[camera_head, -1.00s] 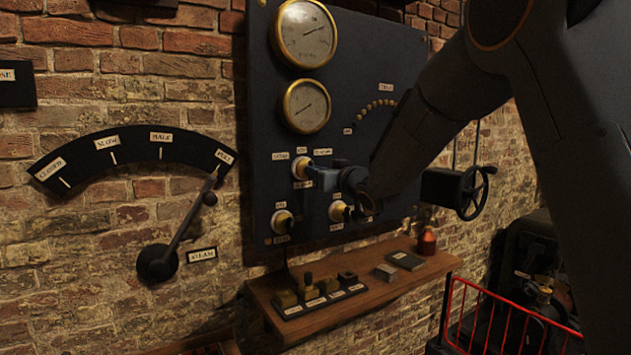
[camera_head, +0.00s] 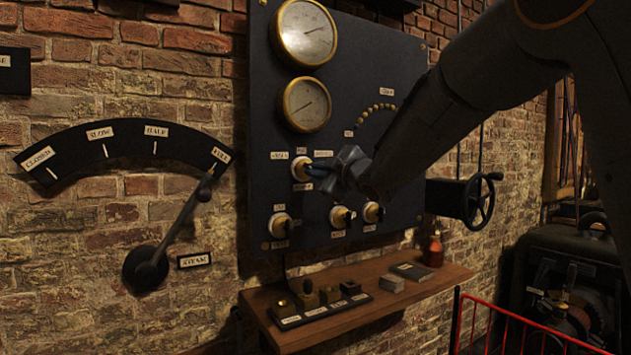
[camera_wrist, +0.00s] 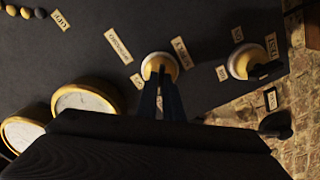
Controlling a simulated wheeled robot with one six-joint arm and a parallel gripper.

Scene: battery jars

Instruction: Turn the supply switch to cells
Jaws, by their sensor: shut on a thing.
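The supply switch is a brass-rimmed, pale round knob (camera_head: 299,169) at the upper left of the lower switch group on the dark panel. It also shows in the wrist view (camera_wrist: 157,66), with small paper labels around it, one seeming to read dynamo. My gripper (camera_head: 316,171) reaches it from the right. In the wrist view its two dark fingers (camera_wrist: 160,88) are close together, shut on the switch's handle. The fingers hide most of the handle, so I cannot tell its exact pointing.
Other switches, such as the lower left one (camera_head: 280,225) and the lower middle one (camera_head: 341,217), sit close below. Two brass gauges (camera_head: 305,105) are above. A wooden shelf (camera_head: 440,279) juts out below, and a handwheel (camera_head: 484,201) is at the right.

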